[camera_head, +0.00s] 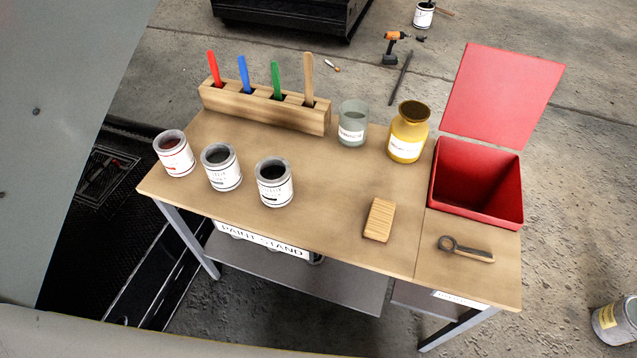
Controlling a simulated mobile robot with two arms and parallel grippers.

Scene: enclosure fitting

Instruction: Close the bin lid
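A red bin (478,180) stands at the right back corner of the wooden table. Its red lid (503,92) is open, raised upright along the bin's back edge and leaning a little away. The bin's inside looks empty from here, though its near part is hidden by the front wall. Neither of my grippers shows in the head view.
A bottle opener-like tool (466,249) lies in front of the bin. A wooden block (379,220), a yellow jar (408,132), a grey glass jar (352,123), paint cans (220,167) and a stick holder (264,106) stand on the table (320,190).

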